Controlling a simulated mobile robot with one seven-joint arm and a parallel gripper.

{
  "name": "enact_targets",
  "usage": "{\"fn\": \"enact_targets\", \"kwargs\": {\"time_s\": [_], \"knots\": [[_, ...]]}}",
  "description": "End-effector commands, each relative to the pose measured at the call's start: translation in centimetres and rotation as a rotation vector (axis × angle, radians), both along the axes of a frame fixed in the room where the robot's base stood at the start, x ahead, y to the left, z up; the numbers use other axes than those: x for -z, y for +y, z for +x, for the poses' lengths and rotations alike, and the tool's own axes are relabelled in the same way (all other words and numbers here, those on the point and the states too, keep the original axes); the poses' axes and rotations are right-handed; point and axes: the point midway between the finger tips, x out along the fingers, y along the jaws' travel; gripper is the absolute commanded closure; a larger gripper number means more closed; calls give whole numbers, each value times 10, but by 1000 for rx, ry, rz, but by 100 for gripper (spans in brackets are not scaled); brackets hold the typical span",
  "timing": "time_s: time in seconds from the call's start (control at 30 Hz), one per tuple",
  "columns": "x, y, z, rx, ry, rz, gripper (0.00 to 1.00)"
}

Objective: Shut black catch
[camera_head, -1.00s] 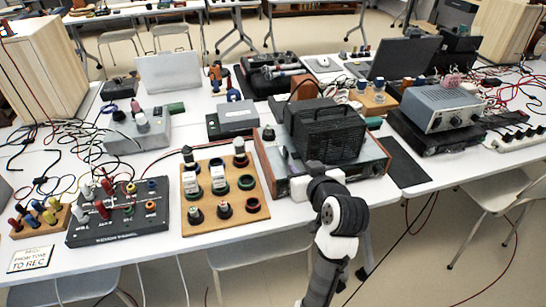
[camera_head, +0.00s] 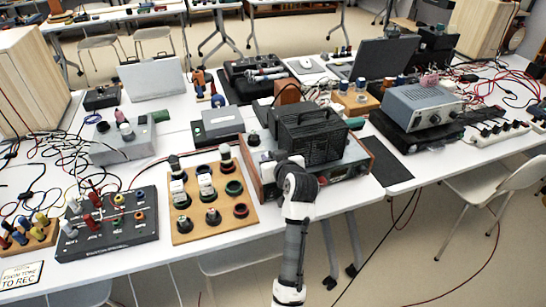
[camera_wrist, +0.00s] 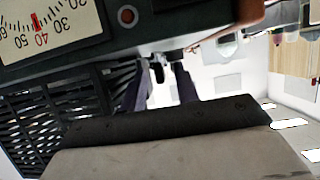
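In the head view a black ribbed case (camera_head: 318,138) stands on a wood-sided metal unit (camera_head: 352,168). My arm's wrist is in front of them and hides their front left part. In the wrist view the two fingers of my gripper (camera_wrist: 160,88) are apart, with a gap between them. A small dark piece (camera_wrist: 158,70), perhaps the black catch, shows just by the fingertips under a dark edge. I cannot tell whether it touches a finger, or whether it is open. A dial face with a red pointer (camera_wrist: 38,32) and a black slatted surface (camera_wrist: 85,110) are beside it.
A wooden board with several dark sockets and knobs (camera_head: 245,214) and a black panel with coloured posts (camera_head: 110,240) lie to the left. A flat black mat (camera_head: 388,168) lies to the right. Loose cables spread over the table's left side.

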Motion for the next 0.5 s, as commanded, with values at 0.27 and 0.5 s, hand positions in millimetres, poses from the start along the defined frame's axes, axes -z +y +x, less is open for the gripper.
{"fn": "enact_targets", "kwargs": {"time_s": [0.27,0.5], "knots": [[0,0,1,0,0,0,73],[0,0,0,-1,0,0,100]]}}
